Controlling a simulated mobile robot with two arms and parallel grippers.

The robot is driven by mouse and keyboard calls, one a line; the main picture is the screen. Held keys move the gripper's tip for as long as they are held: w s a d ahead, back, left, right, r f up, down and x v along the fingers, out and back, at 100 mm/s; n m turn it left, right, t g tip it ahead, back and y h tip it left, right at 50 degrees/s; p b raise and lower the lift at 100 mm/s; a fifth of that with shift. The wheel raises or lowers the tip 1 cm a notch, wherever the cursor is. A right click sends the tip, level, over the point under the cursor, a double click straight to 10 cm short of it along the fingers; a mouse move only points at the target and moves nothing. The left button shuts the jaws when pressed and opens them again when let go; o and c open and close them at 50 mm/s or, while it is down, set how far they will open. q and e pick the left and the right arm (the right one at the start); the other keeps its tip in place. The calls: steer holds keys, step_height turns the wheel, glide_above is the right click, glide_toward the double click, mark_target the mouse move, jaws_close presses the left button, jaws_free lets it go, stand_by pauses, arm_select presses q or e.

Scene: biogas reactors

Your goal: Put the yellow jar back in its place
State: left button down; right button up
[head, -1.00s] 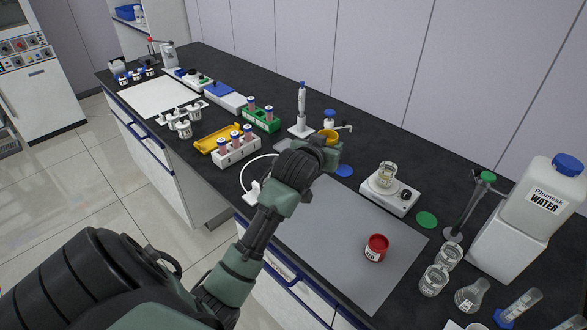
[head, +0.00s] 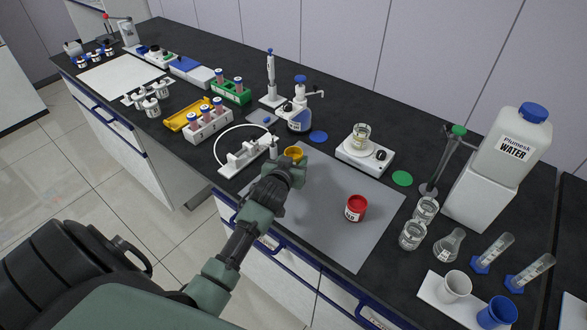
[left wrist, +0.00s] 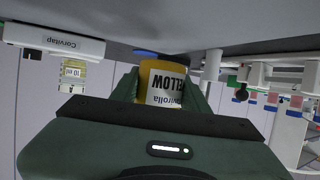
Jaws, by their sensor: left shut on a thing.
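The yellow jar (head: 293,153) is held in my left gripper (head: 287,170). In the left wrist view the jar (left wrist: 161,82) sits between both fingers of the gripper (left wrist: 160,95), its printed label upside down in the picture. In the head view the gripper and jar are over the left part of the grey mat (head: 345,240), beside a white valve stand. I cannot tell the jar's exact height above the mat. A red jar (head: 356,208) stands on the mat to the right. My right gripper is not in view.
A white stand with a looped tube (head: 248,158) is just left of the gripper. Glassware and a water canister stand right. The mat's front is clear.

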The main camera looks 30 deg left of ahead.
arm_select(q)
step_height(320, 180, down, 3)
steer(key=shift+f, duration=0.35)
steer(key=shift+f, duration=0.2)
steer(key=c, duration=0.7)
jaws_free()
steer(key=shift+r, duration=0.3)
steer(key=v, duration=1)
steer(key=shift+s+d+b, duration=0.15)
steer(key=shift+s+b, duration=0.2)
steer(key=shift+s+d+r, duration=0.15)
steer(key=shift+s+r, duration=0.2)
steer(key=shift+s, duration=0.25)
